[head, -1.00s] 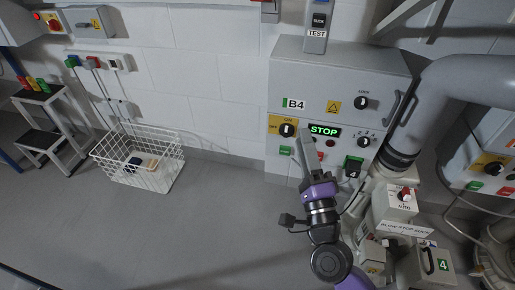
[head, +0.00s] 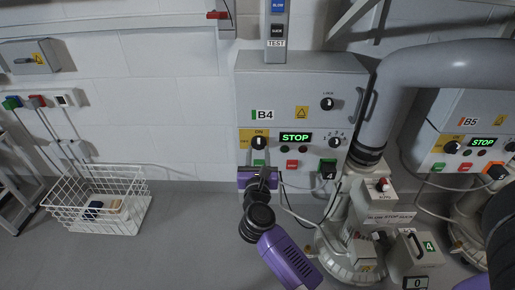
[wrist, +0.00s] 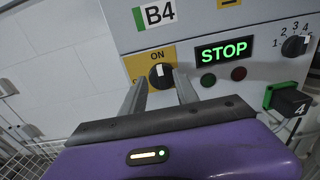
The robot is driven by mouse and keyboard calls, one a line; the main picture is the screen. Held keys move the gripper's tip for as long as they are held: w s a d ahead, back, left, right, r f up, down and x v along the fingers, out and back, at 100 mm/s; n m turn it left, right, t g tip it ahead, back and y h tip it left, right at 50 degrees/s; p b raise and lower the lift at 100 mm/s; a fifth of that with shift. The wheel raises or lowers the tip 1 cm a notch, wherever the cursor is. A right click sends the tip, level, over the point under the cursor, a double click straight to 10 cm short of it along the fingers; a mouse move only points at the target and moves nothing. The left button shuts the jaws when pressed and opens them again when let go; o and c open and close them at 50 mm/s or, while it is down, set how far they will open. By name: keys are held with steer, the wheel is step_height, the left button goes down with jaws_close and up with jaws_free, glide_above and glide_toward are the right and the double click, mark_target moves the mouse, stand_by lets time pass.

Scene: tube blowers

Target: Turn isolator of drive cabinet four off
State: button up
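The drive cabinet marked B4 (head: 300,88) is a grey box on the wall with a lit green STOP display (head: 295,137). Its isolator (head: 258,143) is a black rotary knob on a yellow ON/OFF plate, also in the wrist view (wrist: 160,76). The knob's white mark points up towards ON; OFF is at lower left. My gripper (wrist: 160,88) is open, its two grey fingers apart on either side of the knob's lower part. I cannot tell whether they touch it. In the head view my purple hand is just below the isolator, its fingers hardly visible.
Cabinet B5 (head: 468,135) stands beyond a thick grey pipe (head: 372,125). A white wire basket (head: 100,205) is at left on open floor.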

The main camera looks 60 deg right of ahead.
mark_target(259, 143)
steer(key=shift+x, duration=1.75)
jaws_close()
